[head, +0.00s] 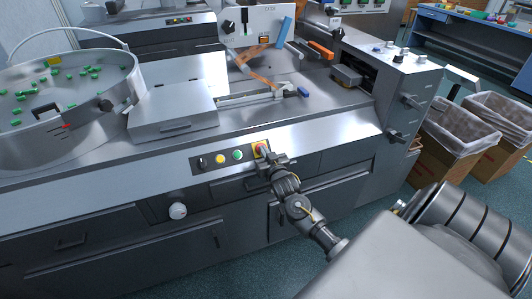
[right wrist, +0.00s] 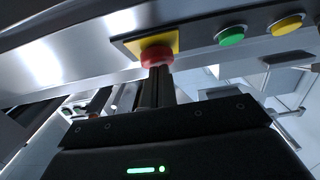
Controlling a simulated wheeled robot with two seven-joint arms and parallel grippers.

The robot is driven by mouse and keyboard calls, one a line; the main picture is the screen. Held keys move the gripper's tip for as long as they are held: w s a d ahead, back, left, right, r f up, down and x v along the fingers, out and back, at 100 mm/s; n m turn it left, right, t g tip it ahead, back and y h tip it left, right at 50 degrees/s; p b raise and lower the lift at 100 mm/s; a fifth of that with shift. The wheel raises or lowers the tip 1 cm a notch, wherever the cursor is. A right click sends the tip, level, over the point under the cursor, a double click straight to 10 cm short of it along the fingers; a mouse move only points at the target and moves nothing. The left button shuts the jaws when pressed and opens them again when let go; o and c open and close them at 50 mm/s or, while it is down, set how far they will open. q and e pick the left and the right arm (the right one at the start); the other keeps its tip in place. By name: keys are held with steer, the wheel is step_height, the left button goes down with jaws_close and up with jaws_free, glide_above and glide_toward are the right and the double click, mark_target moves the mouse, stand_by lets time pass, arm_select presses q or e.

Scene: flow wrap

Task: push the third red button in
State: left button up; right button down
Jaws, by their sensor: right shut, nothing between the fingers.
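A red mushroom button (head: 261,148) on a yellow square plate sits at the right end of the button panel on the machine's front. In the right wrist view the red button (right wrist: 157,55) is seen close up from below. My right gripper (head: 265,157) is shut and empty, with its fingertips at the button. In the right wrist view its fingers (right wrist: 157,78) reach up to the button's face and appear to touch it. I cannot tell how far the button is pressed. My left gripper is in neither view.
A green button (head: 238,155), a yellow button (head: 220,159) and a black knob (head: 202,163) sit left of the red button. Drawers and a white round dial (head: 178,211) lie below. Cardboard bins (head: 499,118) stand at the right.

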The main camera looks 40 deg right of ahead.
steer(key=r+p+v, duration=0.2)
steer(key=r+v, duration=0.1)
steer(key=v, duration=1)
steer(key=shift+p, duration=0.3)
steer(key=shift+w+d+f, duration=0.1)
steer(key=shift+w, duration=0.05)
stand_by(1.8)
